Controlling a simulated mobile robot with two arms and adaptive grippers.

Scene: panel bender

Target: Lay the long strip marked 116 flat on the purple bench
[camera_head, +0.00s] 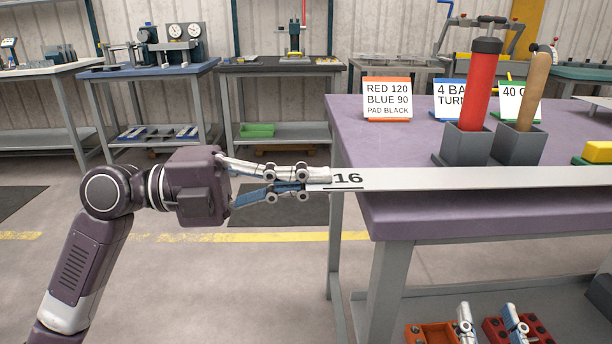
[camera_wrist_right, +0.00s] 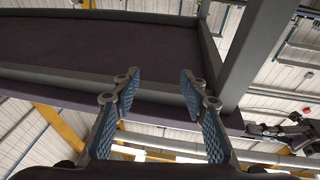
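The long pale strip (camera_head: 450,179) runs across the front part of the purple bench (camera_head: 420,220) and out of the right side of the head view. Its left end, with "16" visible, sticks out past the bench's left edge. My left gripper (camera_head: 312,180) is shut on that end and covers part of the marking. The strip looks level; I cannot tell whether it touches the bench top. My right gripper (camera_head: 490,318) is low in front of the bench, fingers up. In the right wrist view it (camera_wrist_right: 158,85) is open and empty beneath the bench's edge.
A red-handled tool (camera_head: 480,85) and a wooden-handled tool (camera_head: 533,90) stand in grey holders behind the strip. Signs (camera_head: 387,98) stand further back, and a yellow block (camera_head: 597,152) is at the right. Orange (camera_head: 430,334) and red holed blocks are low down beside my right gripper.

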